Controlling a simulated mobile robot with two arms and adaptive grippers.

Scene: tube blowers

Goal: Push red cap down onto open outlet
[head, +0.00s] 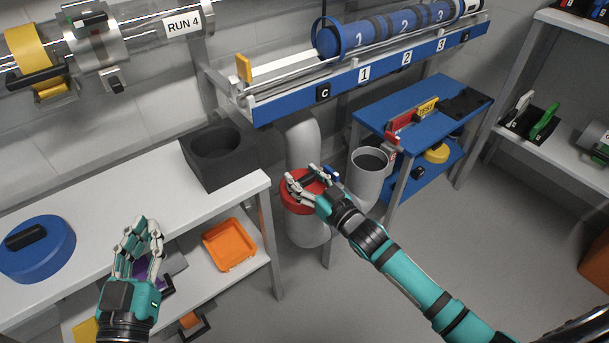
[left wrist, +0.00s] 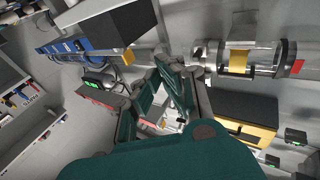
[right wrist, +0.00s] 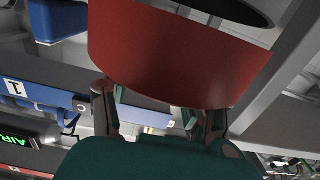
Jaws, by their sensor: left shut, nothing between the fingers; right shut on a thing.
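The red cap (head: 297,200) is round and sits in the grasp of my right gripper (head: 306,180), whose fingers are shut on its side. In the head view the cap overlaps a grey pipe (head: 308,232); I cannot tell whether they touch. The cap fills the upper part of the right wrist view (right wrist: 180,60). A grey upright pipe (head: 366,188) with a dark open mouth stands just right of the cap. My left gripper (head: 140,238) is shut and empty, raised by the front bench, away from the cap.
A white bench (head: 120,205) holds a dark block (head: 215,150) with a round recess and a blue lid (head: 38,248). An orange tray (head: 230,245) lies on the lower shelf. A blue cart (head: 430,100) stands behind the open pipe.

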